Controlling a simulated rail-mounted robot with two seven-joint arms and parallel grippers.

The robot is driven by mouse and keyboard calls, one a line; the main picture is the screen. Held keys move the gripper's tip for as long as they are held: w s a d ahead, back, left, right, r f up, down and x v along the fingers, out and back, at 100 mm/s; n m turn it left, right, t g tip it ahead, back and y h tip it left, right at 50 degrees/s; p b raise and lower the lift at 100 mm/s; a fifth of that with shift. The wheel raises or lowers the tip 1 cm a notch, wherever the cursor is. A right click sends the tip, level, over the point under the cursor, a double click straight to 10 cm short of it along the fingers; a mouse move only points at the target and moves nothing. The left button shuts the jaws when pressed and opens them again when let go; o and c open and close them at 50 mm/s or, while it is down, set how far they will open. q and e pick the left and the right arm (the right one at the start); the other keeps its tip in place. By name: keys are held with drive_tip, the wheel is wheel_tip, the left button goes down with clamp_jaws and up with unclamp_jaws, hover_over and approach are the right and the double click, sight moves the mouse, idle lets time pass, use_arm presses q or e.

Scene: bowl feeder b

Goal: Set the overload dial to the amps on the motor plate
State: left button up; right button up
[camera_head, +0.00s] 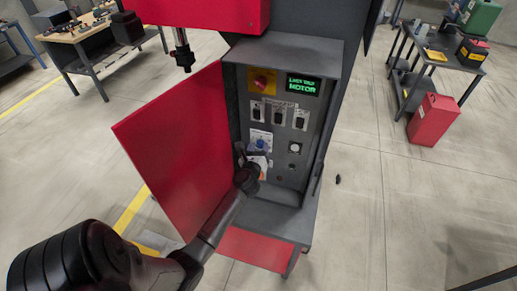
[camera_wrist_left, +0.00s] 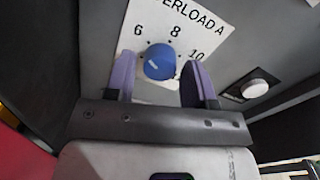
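The blue overload dial (camera_head: 262,144) is on the control panel inside the open cabinet. In the left wrist view the dial (camera_wrist_left: 160,62) has a pale pointer mark, and its white scale plate (camera_wrist_left: 185,18) reads "OVERLOAD A" in part, with 6, 8 and 10. The exact setting is hard to tell. My left gripper (camera_head: 252,156) is at the panel at the dial. Its two purple fingers are apart, one on each side of the dial, with visible gaps. I cannot make out a readable motor plate. My right gripper is not in view.
The panel also has a red and yellow switch (camera_head: 262,82), a green-lit display (camera_head: 302,86) reading "MOTOR" on its lower line, several dark switches and a white round button (camera_head: 295,148). The cabinet's side wall bounds the right.

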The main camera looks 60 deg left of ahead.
use_arm(q)
drive_tip(key=c, duration=0.7)
